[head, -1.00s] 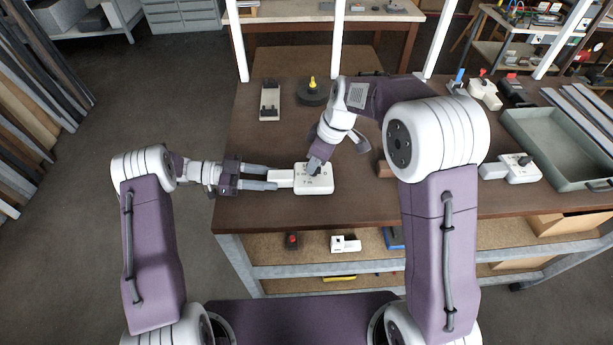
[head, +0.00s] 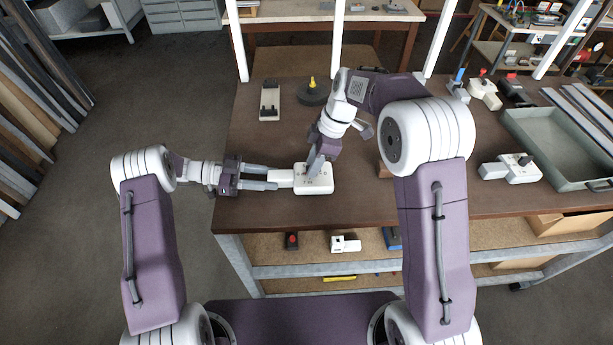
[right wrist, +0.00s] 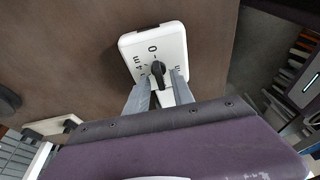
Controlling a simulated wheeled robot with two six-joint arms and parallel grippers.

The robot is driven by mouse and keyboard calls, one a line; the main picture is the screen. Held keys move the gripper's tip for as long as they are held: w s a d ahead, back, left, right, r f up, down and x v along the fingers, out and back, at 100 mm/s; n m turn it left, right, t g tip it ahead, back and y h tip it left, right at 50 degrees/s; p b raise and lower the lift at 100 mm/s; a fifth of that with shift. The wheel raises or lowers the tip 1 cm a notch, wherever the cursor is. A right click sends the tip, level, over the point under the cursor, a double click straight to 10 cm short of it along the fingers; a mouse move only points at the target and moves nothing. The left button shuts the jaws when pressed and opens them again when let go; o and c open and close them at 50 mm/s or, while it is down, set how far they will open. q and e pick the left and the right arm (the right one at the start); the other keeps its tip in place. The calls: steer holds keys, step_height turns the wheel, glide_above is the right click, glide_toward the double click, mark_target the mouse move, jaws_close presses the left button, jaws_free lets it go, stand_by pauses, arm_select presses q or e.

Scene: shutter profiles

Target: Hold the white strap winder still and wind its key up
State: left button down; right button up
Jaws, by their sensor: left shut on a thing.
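The white strap winder (head: 322,186) is a flat box lying on the brown workbench near its front edge, with a narrow white tab on its left. My left gripper (head: 277,179) is shut on that tab from the left. In the right wrist view the winder (right wrist: 172,42) shows printed marks, including a 0, and a dark key (right wrist: 157,70) on its face. My right gripper (right wrist: 161,78) points down at the winder, with its fingers apart on either side of the key. It also shows in the head view (head: 315,172), where it hides the key.
A white and black device (head: 270,101) and a dark disc with a yellow knob (head: 312,93) stand behind.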

steer(key=shift+r, duration=3)
arm_select(q)
steer(key=c, duration=0.9)
jaws_free()
steer(key=shift+o, duration=0.2)
